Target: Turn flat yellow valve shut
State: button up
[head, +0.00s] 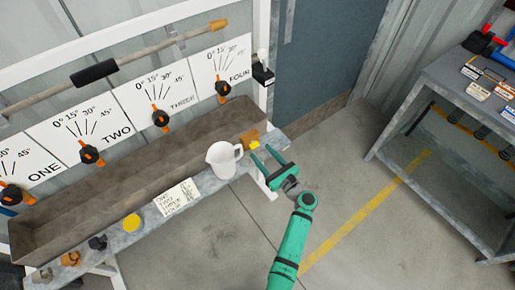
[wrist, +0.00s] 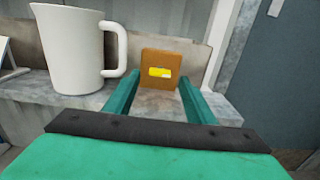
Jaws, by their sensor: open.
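A flat yellow bar (wrist: 160,72), which looks like the valve handle, lies crosswise on the front of an upright orange-brown block (wrist: 161,56). In the head view the yellow piece (head: 255,145) and brown block (head: 248,137) are at the right end of the grey ledge. My gripper (head: 261,154) is open and empty, its fingers pointing at the block from the right. In the wrist view the fingers (wrist: 159,84) lie to either side of the block's lower part. I cannot tell whether they touch it.
A white pitcher (head: 222,160) stands close left of the block. A written card (head: 176,197), a yellow disc (head: 132,223) and small dark and orange pieces lie further left. Orange-handled dials (head: 161,118) line the wall panel. A metal workbench (head: 440,88) stands right; floor between is clear.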

aim_at(254, 144)
jog(key=shift+x, duration=1.95)
jog(key=c, duration=1)
jog(key=shift+c, duration=0.2)
